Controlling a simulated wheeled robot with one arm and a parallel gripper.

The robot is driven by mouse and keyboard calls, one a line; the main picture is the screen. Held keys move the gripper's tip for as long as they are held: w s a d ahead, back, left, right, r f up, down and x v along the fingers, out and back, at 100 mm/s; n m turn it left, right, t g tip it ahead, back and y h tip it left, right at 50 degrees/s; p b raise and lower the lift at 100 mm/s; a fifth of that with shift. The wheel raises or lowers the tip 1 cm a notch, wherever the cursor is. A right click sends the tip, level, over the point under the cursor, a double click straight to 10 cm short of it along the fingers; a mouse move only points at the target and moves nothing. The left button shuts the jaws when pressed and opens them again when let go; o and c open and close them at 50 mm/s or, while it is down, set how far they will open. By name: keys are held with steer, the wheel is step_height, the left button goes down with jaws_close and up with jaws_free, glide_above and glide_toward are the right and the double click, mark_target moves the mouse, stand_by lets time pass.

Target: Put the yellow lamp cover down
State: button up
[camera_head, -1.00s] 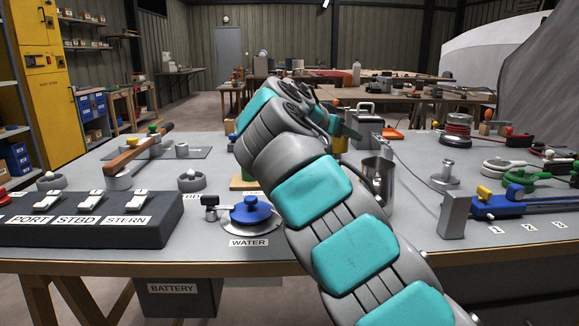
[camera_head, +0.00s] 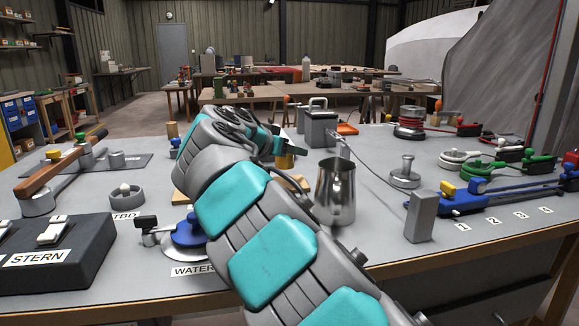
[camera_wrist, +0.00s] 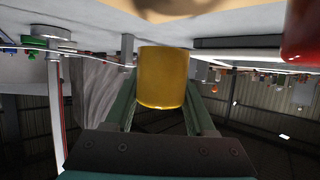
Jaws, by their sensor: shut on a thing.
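The yellow lamp cover (camera_wrist: 163,80) fills the space between the two green fingers of my gripper (camera_wrist: 160,72) in the wrist view. It is a plain, smooth yellow cylinder, and my gripper is shut on it. In the head view a small part of the cover (camera_head: 285,161) shows beyond my arm, below my gripper (camera_head: 282,142). My arm hides the rest of it. I cannot tell whether its lower end touches anything. A tan wooden board (camera_head: 181,197) lies on the bench near it, mostly hidden behind my arm.
A steel jug (camera_head: 336,193) stands close to the right of my arm. A grey battery box (camera_head: 320,128) stands behind it. A blue water valve (camera_head: 187,234) and a switch box (camera_head: 60,250) are front left. Bare bench (camera_head: 378,205) lies right of the jug.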

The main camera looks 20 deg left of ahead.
mark_target(289, 179)
steer(key=shift+f, duration=1.95)
steer(key=shift+f, duration=0.1)
steer(key=o, duration=1.3)
steer(key=shift+r, duration=0.2)
steer(key=shift+s, duration=0.4)
steer(key=b+v, duration=0.1)
steer(key=v, duration=1)
steer(key=shift+s+a, duration=0.1)
steer(key=shift+s, duration=0.05)
steer(key=shift+b, duration=0.3)
